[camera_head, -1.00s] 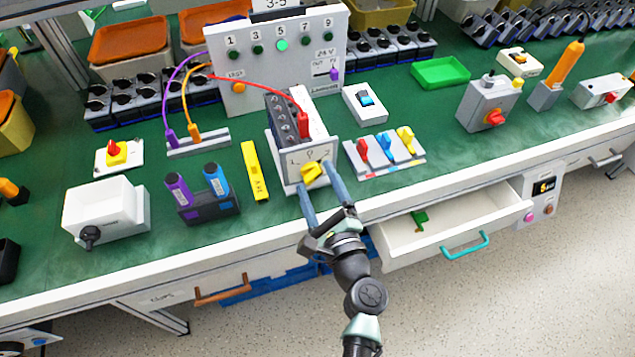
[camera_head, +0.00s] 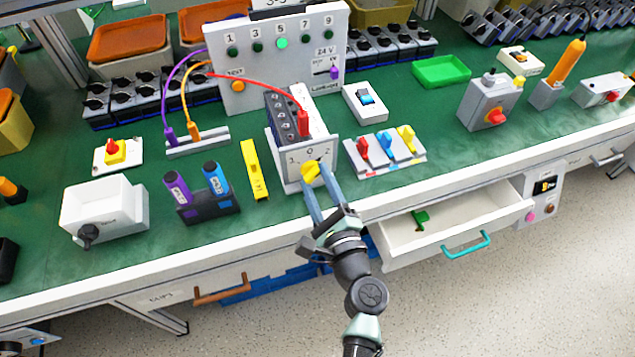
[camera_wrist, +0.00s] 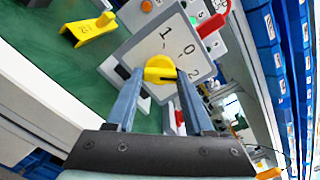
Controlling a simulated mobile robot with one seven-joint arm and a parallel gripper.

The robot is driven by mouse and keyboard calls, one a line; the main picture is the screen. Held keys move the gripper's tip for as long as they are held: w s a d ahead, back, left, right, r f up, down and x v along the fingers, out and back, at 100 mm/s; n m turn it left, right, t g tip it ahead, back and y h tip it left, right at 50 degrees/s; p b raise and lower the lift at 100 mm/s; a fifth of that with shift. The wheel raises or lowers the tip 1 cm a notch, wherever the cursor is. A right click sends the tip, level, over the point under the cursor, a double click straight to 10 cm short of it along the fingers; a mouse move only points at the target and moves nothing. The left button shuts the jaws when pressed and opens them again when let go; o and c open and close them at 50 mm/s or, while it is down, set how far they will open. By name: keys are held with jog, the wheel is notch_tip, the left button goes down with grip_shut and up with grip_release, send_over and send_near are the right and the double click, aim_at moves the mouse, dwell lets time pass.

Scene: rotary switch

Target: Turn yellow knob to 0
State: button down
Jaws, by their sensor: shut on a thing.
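The yellow knob (camera_head: 311,170) is on the light front plate (camera_head: 292,179) of a switch unit at the table's front edge. The plate is marked 1, 0 and 2, with 0 at the top middle in the head view. My gripper (camera_head: 314,184) is shut on the yellow knob, one finger on each side. In the wrist view, the knob (camera_wrist: 160,68) sits between the fingertips (camera_wrist: 159,76), with a dark mark toward its right end. The fingers partly cover it in the head view, so its exact pointing is hard to tell.
A yellow bar (camera_head: 254,170) lies left of the unit. A panel with red, blue and yellow levers (camera_head: 388,164) is to the right. An open drawer (camera_head: 470,220) juts out below right. A red cable (camera_head: 262,82) runs to the top of the unit.

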jog(key=n+b, duration=0.4)
jog(key=shift+f+n, duration=0.2)
jog(key=shift+n, duration=0.1)
jog(key=shift+r+n+b, duration=0.1)
jog(key=shift+n+b, duration=1.5)
jog(key=shift+n, duration=0.2)
jog(key=shift+c, duration=1.4)
grip_release()
jog(key=shift+r, duration=0.1)
jog(key=b+v, duration=0.1)
jog(key=v, duration=1.2)
